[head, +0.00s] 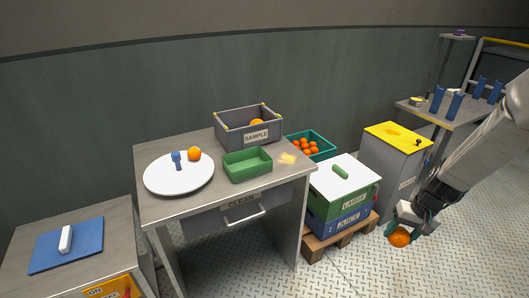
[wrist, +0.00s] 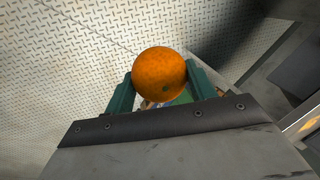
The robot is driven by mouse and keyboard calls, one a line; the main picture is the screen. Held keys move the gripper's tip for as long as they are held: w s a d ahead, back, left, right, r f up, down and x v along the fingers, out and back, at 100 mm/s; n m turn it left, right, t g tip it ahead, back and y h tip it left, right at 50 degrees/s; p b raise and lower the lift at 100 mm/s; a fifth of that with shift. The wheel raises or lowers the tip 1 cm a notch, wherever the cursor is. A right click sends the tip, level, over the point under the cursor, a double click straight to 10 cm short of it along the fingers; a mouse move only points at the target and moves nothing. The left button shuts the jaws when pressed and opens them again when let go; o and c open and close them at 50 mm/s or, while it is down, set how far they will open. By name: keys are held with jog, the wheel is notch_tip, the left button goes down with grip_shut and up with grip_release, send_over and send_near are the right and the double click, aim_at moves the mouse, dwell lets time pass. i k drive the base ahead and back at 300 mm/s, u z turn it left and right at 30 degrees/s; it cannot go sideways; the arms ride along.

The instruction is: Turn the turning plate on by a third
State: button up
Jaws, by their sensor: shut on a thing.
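The turning plate (head: 165,181) is a round white disc on the left of the grey table. A blue upright knob (head: 177,160) stands on it, and an orange (head: 194,154) sits at its back right edge. My gripper (head: 396,232) is at the right, well away from the plate, in the air over the floor. It is shut on another orange (head: 401,238). In the wrist view this held orange (wrist: 159,74) sits between the two green fingers. The plate is not in the wrist view.
A green tray (head: 247,178) and a grey SAMPLE crate (head: 281,127) stand on the table (head: 209,196). A teal crate of oranges (head: 325,138), stacked boxes (head: 345,189) and a yellow-topped bin (head: 390,163) stand between table and gripper. A blue mat (head: 42,259) lies front left.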

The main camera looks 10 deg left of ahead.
aim_at(174, 174)
jog(key=u, duration=1.4)
